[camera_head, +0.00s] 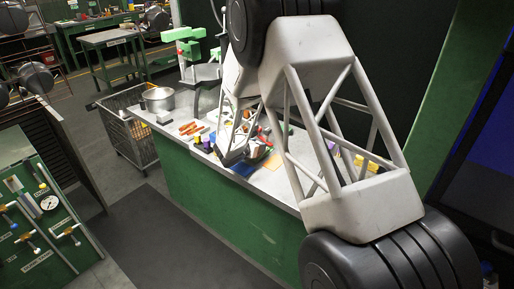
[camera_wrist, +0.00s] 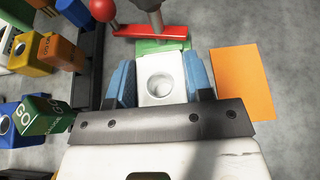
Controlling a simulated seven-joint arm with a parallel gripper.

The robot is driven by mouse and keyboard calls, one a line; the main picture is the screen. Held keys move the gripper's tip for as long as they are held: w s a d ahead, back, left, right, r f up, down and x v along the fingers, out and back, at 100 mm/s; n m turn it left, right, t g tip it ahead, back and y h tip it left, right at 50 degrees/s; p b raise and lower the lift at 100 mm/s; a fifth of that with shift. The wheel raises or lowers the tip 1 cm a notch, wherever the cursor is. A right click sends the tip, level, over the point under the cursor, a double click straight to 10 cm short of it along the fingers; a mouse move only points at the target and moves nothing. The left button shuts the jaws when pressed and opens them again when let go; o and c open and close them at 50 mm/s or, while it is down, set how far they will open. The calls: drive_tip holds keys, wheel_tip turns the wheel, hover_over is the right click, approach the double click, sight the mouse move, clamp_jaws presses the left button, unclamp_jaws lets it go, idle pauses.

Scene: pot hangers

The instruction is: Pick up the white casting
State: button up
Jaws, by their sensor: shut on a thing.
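The white casting (camera_wrist: 147,94) is a pale block with a round hollow in its face, in the middle of the wrist view. My gripper (camera_wrist: 160,76) has its two blue fingers pressed on the casting's left and right sides. The casting sits between them, close in front of the dark metal bar of the gripper. In the head view my arm covers much of the bench's working area, and I cannot make out the casting there. I cannot tell whether it still touches the surface under it.
In the wrist view, an orange sheet (camera_wrist: 243,82) lies right of the gripper. A red part (camera_wrist: 150,31) and red ball (camera_wrist: 103,10) are just beyond. Coloured blocks, including a green box (camera_wrist: 45,115), crowd the left. A metal pot (camera_head: 158,99) stands on the bench's far end.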

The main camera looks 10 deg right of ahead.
drive_tip(key=shift+r, duration=0.55)
wheel_tip(320, 180, up, 2)
drive_tip(key=shift+r, duration=0.1)
drive_tip(key=s, duration=0.5)
drive_tip(key=s+r, duration=0.1)
drive_tip(key=s, duration=0.4)
drive_tip(key=s+d, duration=0.1)
drive_tip(key=s, duration=0.5)
drive_tip(key=shift+d+r, duration=0.1)
drive_tip(key=shift+r, duration=0.1)
drive_tip(key=s+a+m+g+h, duration=0.3)
drive_tip(key=s+a+m+g, duration=0.1)
drive_tip(key=s+a, duration=0.2)
drive_tip(key=shift+s+m+g, duration=0.3)
drive_tip(key=shift+s, duration=0.6)
drive_tip(key=shift+f, duration=0.1)
hover_over(240, 168)
drive_tip(key=shift+f, duration=0.75)
